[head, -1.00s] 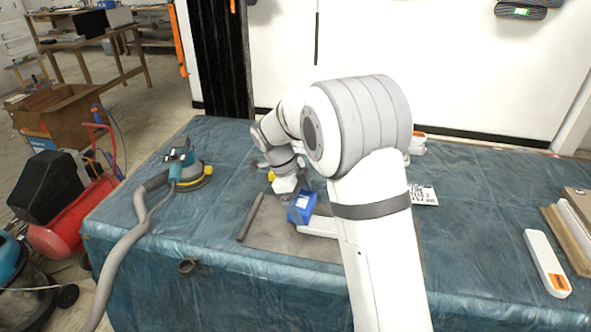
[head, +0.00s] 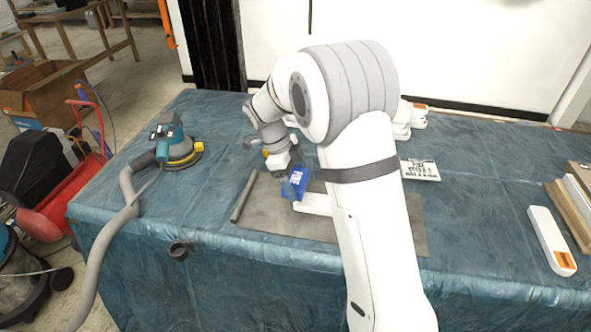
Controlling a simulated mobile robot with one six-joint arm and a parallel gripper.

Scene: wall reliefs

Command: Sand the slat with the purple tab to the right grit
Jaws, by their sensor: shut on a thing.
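My gripper (head: 288,176) is shut on a blue block (head: 297,183) with white lettering on its face. The block is tilted at the left end of a white slat (head: 314,205); I cannot tell whether they touch. The slat lies on a grey mat (head: 275,215), and my arm hides its right part. No purple tab shows on it. More white pieces (head: 403,122), one with an orange end, lie behind my arm. Another white slat (head: 543,232) with an orange tab lies at the right. A white card (head: 420,170) with black print, too small to read surely, lies right of my arm.
A teal sander (head: 176,147) with a grey hose stands at the table's left. A dark rod (head: 243,197) lies along the mat's left edge. Stacked boards (head: 573,215) lie far right. The front right of the cloth is clear.

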